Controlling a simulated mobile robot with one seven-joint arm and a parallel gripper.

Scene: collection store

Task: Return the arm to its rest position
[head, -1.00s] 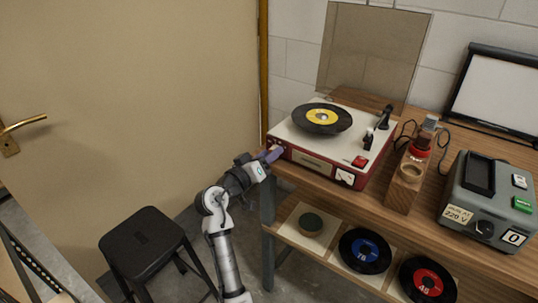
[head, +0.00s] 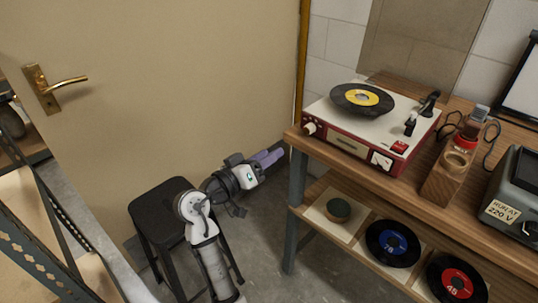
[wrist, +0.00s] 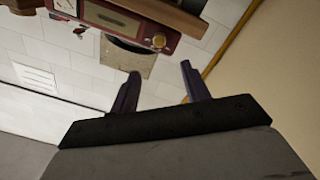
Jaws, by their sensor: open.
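My gripper (head: 270,157) is at the end of my arm, in front of the door and left of the wooden bench. In the wrist view its two dark purple fingers (wrist: 157,92) stand apart with nothing between them. The red and white record player (head: 362,137) stands on the bench top with a black, yellow-labelled record (head: 362,99) on it. My gripper is clear of the record player. The player also shows in the wrist view (wrist: 117,20), turned over at the top.
A black stool (head: 158,208) stands beside and behind my arm. A metal shelf (head: 45,225) is at the left. The bench (head: 470,190) has records on its lower shelf. The door (head: 180,75) is behind. Grey floor shows between stool and bench.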

